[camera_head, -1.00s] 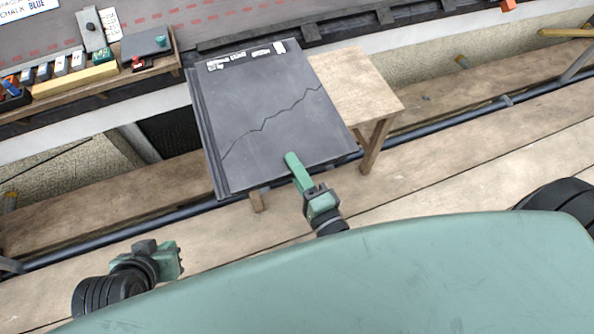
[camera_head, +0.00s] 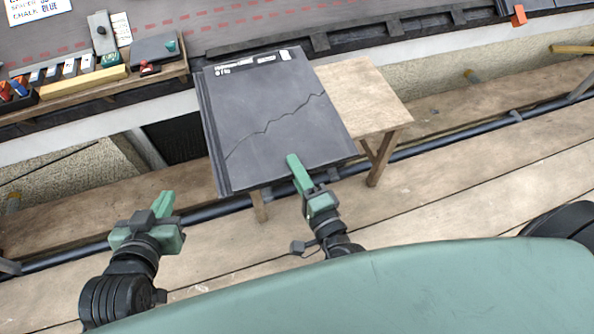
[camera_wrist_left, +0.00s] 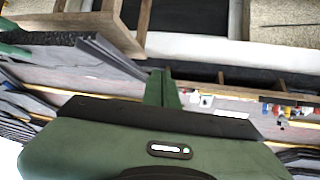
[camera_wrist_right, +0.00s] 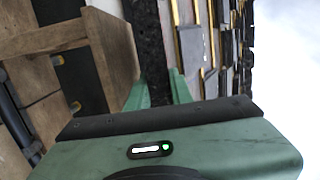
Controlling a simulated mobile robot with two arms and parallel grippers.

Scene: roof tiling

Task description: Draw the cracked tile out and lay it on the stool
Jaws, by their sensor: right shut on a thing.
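The cracked tile (camera_head: 270,120) is a dark slate with a jagged crack across it and white markings along its far edge. It covers the left part of the wooden stool (camera_head: 360,95); I cannot tell whether it touches the top. My right gripper (camera_head: 293,160) is shut on the tile's near edge, and the slate (camera_wrist_right: 152,50) shows edge-on between its fingers in the right wrist view. My left gripper (camera_head: 164,203) is empty, left of the tile and apart from it. Its fingers are together in the left wrist view (camera_wrist_left: 162,78).
A wooden ledge (camera_head: 110,88) with small coloured blocks and tools is at the upper left. The roof edge (camera_head: 380,32) runs along the back. The planks right of the stool are clear.

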